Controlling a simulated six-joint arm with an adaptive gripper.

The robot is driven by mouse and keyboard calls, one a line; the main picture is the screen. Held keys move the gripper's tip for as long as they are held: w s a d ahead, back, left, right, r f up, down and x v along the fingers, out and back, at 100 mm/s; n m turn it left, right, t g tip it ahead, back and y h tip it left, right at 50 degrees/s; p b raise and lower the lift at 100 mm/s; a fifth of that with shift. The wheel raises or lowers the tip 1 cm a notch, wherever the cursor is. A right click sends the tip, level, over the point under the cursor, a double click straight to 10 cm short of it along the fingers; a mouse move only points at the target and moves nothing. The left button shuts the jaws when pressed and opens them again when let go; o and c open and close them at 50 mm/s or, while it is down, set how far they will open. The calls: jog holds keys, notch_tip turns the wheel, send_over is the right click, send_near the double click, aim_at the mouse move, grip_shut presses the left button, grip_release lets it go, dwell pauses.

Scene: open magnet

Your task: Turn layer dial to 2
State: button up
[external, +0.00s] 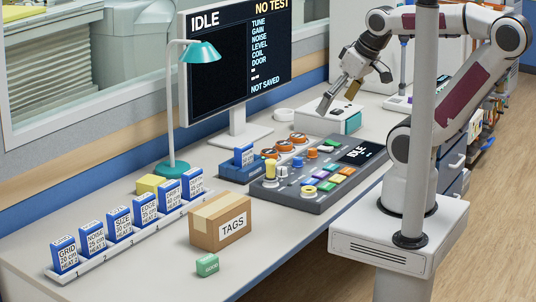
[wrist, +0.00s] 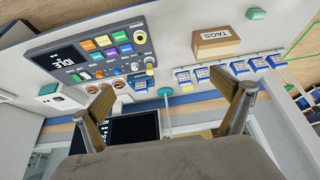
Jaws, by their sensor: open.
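The dark control console (external: 330,190) lies on the bench in the external view, and it also shows upside down in the wrist view (wrist: 75,45). It carries several knobs, among them an orange knob (external: 312,153) and a blue knob (external: 308,181), plus round orange-rimmed dials (external: 285,145) along its back edge. The labels are too small to read, so I cannot tell which is the layer dial or its setting. My gripper (external: 340,97) is open and empty, raised above the bench behind the console. Its fingers stand wide apart in the wrist view (wrist: 170,97), touching nothing.
A monitor (external: 235,60) reading IDLE stands behind. A teal lamp (external: 172,110), a row of blue cards (external: 120,222), a TAGS box (external: 222,218) and a green block (external: 207,265) lie left of the console. A white-and-green box (external: 325,122) sits beneath my gripper.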

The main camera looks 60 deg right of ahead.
jog(key=c, duration=1.7)
jog(key=m+g, duration=0.5)
jog(key=m, duration=0.5)
send_over(298, 158)
jog(key=f, duration=2)
jog(key=shift+s+d, duration=0.1)
jog(key=shift+s, duration=0.1)
jog(key=shift+w+m, duration=0.15)
jog(key=shift+m, duration=0.25)
jog(key=shift+f, duration=0.15)
jog(key=shift+f, duration=3.75)
